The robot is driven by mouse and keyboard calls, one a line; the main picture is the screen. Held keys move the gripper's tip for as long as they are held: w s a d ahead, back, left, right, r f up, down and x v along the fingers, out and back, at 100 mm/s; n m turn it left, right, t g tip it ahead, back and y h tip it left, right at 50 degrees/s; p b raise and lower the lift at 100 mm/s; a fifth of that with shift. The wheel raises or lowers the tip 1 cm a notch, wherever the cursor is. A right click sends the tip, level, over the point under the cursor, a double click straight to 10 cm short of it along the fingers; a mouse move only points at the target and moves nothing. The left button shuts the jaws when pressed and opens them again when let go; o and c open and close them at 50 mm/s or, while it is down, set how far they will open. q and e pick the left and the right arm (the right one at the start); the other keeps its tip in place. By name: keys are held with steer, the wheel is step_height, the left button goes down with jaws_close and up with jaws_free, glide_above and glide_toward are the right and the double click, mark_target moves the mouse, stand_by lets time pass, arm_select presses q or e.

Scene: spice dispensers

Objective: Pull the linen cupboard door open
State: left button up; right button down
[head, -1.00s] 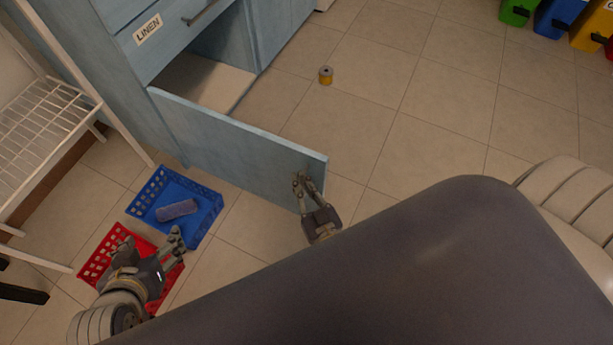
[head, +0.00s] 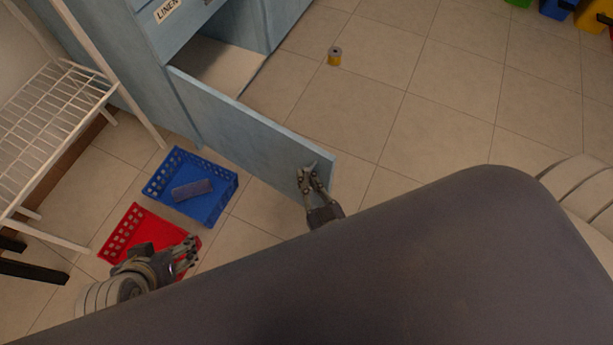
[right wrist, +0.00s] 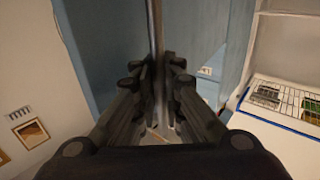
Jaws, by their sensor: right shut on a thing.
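The light blue linen cupboard (head: 120,45) stands at the upper left in the head view. Its lower door (head: 235,125) is swung out from the front, and the pale inside (head: 215,65) shows. My right gripper (head: 308,172) is at the door's free end, on its near face. In the right wrist view its fingers (right wrist: 157,85) are closed around a narrow upright part of the door; I cannot tell handle from edge. My left gripper (head: 190,250) is low over the red basket, with its fingers apart and nothing seen between them.
A blue basket (head: 230,190) holding a rolled cloth (head: 192,190) and a red basket (head: 120,232) lie below the door. A white wire rack (head: 50,115) stands left.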

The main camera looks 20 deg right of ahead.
steer(key=shift+s+d+f, duration=0.25)
steer(key=c, duration=1.7)
jaws_free()
steer(key=shift+r, duration=0.1)
steer(key=shift+a+r, duration=0.1)
steer(key=s, duration=1.2)
steer(key=shift+d, duration=0.2)
